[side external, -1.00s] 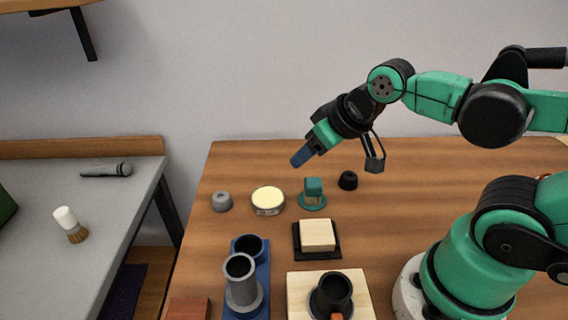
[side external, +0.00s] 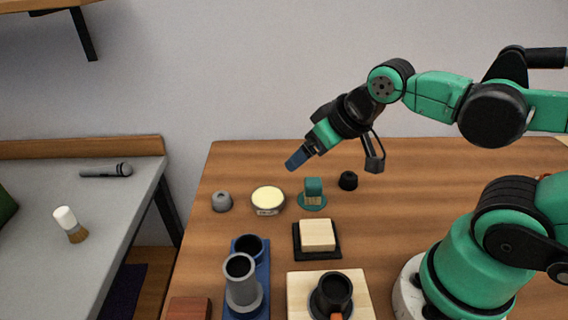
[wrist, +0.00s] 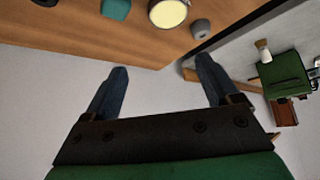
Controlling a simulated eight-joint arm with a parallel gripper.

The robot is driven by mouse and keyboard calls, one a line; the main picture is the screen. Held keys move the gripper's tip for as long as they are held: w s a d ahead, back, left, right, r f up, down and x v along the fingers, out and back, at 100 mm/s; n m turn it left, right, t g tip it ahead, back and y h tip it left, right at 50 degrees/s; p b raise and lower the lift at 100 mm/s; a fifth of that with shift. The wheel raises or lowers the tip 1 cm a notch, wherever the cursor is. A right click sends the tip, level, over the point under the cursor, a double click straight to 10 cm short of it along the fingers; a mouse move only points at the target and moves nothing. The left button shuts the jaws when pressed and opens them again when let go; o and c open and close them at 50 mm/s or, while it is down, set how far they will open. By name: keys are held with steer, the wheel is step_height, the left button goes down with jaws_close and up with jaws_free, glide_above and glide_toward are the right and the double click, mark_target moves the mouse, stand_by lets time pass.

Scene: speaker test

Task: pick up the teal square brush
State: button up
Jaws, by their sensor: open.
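The teal square brush (side external: 313,187) stands upright on the wooden table, teal block on top and pale bristles below. It is on a round teal dish (side external: 307,206). In the wrist view the brush (wrist: 116,8) is at the top edge, partly cut off. My gripper (side external: 296,161) is in the air above and a little left of the brush in the side view, tilted down to the left. Its blue fingers are spread apart and empty in the wrist view (wrist: 161,72). Nothing touches the brush.
A cream-topped round tin (side external: 268,197) and a grey knob (side external: 222,201) are left of the brush. A black knob (side external: 348,180) is right of it. A pale block (side external: 317,234) on a black tray lies in front. Blue-stand cups and a black mug (side external: 334,291) are nearer.

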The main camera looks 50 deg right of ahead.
steer(key=m+g, duration=0.6)
steer(key=m, duration=0.2)
glide_above(314, 181)
steer(key=f, duration=0.5)
steer(key=shift+a+f, duration=0.25)
steer(key=shift+d+f+m+g, duration=0.25)
steer(key=shift+f+m+g, duration=0.25)
steer(key=shift+f+g, duration=0.1)
steer(key=shift+f, duration=2.85)
jaws_close()
